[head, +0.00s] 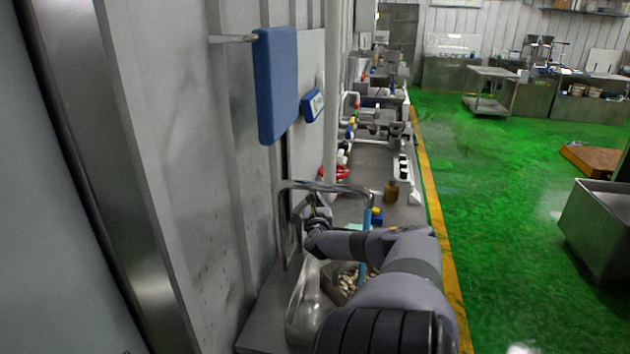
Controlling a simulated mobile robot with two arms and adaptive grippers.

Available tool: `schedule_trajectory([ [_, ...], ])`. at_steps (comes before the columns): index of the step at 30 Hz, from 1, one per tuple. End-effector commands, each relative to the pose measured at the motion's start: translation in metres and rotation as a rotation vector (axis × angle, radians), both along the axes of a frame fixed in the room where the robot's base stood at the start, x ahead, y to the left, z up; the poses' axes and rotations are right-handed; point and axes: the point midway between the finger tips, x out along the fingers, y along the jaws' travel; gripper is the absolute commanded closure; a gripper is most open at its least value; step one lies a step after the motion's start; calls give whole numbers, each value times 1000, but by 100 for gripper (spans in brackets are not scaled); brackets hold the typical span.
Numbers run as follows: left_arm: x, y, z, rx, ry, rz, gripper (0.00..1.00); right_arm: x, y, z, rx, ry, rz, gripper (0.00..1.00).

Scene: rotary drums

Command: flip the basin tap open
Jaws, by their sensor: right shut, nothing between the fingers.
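The basin tap (325,187) is a grey metal pipe that rises by the wall and arches right over the basin. My right arm reaches in from the bottom, and my right gripper (312,208) is shut and empty beside the tap's upright, under the arch. I cannot tell whether it touches the tap; the tap's lever is not clear to see. A light-blue vertical streak (362,274) shows below the spout end, partly behind my arm; it looks like water. The basin (333,271) holds pale lumps and is largely hidden by my arm. My left gripper is not in view.
A clear glass vessel (303,312) stands at the near end of the counter. A brown bottle (391,191) and a blue-and-yellow item (376,216) stand beyond the arm. A blue pad (278,85) hangs on the wall.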

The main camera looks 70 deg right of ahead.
Motion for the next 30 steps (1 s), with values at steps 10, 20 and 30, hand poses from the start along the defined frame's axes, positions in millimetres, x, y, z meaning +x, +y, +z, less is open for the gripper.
schedule_trajectory([
  [10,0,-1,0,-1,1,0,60,-1,0,46,-3,7,2,100],
  [20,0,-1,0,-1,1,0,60,0,1,71,3,4,1,100],
  [30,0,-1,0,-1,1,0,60,1,1,83,1,3,2,100],
])
